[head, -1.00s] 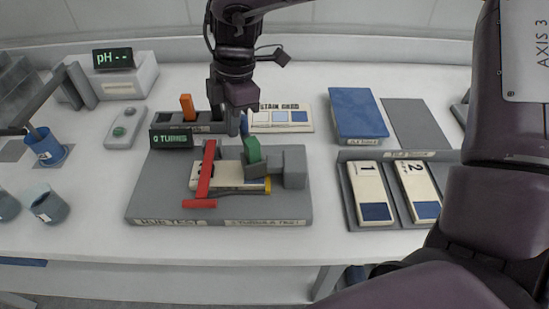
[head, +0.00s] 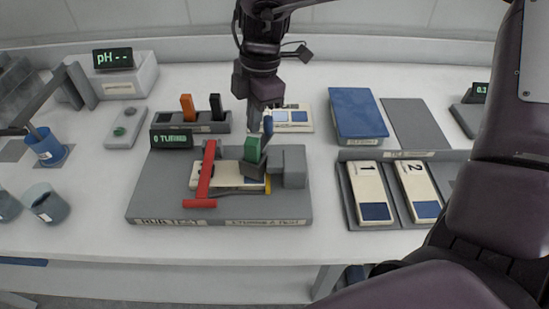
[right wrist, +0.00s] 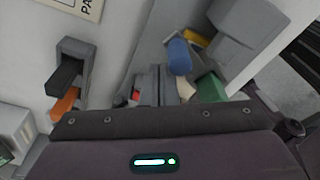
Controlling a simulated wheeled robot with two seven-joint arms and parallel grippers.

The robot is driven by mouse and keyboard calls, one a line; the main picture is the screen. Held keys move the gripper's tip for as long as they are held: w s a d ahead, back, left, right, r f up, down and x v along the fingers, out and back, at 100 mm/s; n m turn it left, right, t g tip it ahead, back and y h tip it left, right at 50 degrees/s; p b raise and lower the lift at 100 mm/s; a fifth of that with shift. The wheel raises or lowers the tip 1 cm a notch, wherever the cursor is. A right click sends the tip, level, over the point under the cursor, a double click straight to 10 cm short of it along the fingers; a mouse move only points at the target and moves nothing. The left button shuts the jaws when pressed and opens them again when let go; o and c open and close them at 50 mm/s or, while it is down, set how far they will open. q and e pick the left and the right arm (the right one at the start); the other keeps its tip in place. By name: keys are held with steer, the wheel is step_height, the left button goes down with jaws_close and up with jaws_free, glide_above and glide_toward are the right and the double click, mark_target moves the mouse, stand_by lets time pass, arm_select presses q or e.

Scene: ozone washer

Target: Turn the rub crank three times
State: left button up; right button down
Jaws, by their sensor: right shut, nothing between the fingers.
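The turns display (head: 170,139) reads "0 TURNS". My right gripper (head: 256,122) is shut and empty above the rig's far side, right of and apart from the crank. The right wrist view shows the blue piece (right wrist: 180,57) beside the fingers (right wrist: 153,84). My left gripper is not in view.
A holder with an orange block (head: 187,107) and a black block (head: 215,106) stands behind the rig. Cards 1 (head: 370,188) and 2 (head: 418,188) lie in a tray at right. A blue pad (head: 357,112) lies behind them.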

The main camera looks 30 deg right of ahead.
mark_target(270, 117)
steer(key=shift+s+d, duration=0.1)
steer(key=shift+d, duration=0.15)
steer(key=shift+s+d, duration=0.9)
steer(key=shift+s+d, duration=0.25)
steer(key=shift+s, duration=0.3)
steer(key=shift+s+d, duration=0.25)
steer(key=shift+s, duration=0.3)
